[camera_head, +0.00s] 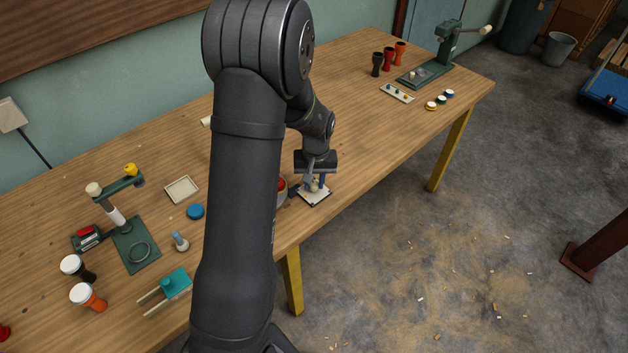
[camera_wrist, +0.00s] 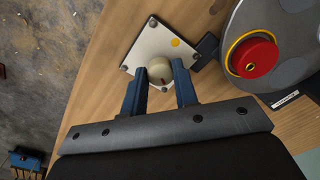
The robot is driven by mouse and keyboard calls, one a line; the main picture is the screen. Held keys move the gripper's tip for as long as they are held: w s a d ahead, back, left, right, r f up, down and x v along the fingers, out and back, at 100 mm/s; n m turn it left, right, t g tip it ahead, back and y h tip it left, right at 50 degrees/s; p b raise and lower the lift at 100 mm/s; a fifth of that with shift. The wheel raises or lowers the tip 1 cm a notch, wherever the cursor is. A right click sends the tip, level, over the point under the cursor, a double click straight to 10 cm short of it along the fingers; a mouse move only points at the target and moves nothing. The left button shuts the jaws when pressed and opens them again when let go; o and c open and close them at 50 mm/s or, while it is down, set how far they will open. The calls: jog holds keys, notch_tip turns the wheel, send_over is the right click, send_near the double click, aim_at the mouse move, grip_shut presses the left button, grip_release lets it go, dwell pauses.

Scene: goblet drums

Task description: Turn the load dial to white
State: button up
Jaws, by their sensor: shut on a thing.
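The load dial is a cream round knob (camera_wrist: 160,69) in the middle of a white square plate (camera_wrist: 148,43) with grey screws at its corners. A small dark red mark shows on the knob's near side. A yellow dot lies on the plate beyond the knob, slightly right; no other coloured mark can be made out, and the fingers hide part of the plate. My gripper (camera_wrist: 160,92) is shut on the knob, one blue finger on each side. In the head view, my gripper (camera_head: 315,185) is down at the white plate (camera_head: 316,200) near the table's front edge.
A round grey housing with a red button (camera_wrist: 254,57) in a yellow ring stands close on the right in the wrist view. Behind my arm's left side are a shallow cream tray (camera_head: 182,189) and a blue disc (camera_head: 195,211).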

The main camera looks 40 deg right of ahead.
aim_at(315, 186)
jog(key=m, duration=1.1)
jog(key=shift+m, duration=0.4)
dwell(0.3)
jog(key=o, duration=1)
jog(key=shift+a, duration=0.1)
notch_tip(315, 186, up, 18)
jog(key=shift+s+f, duration=0.25)
jog(key=shift+s, duration=0.1)
jog(key=shift+f, duration=0.1)
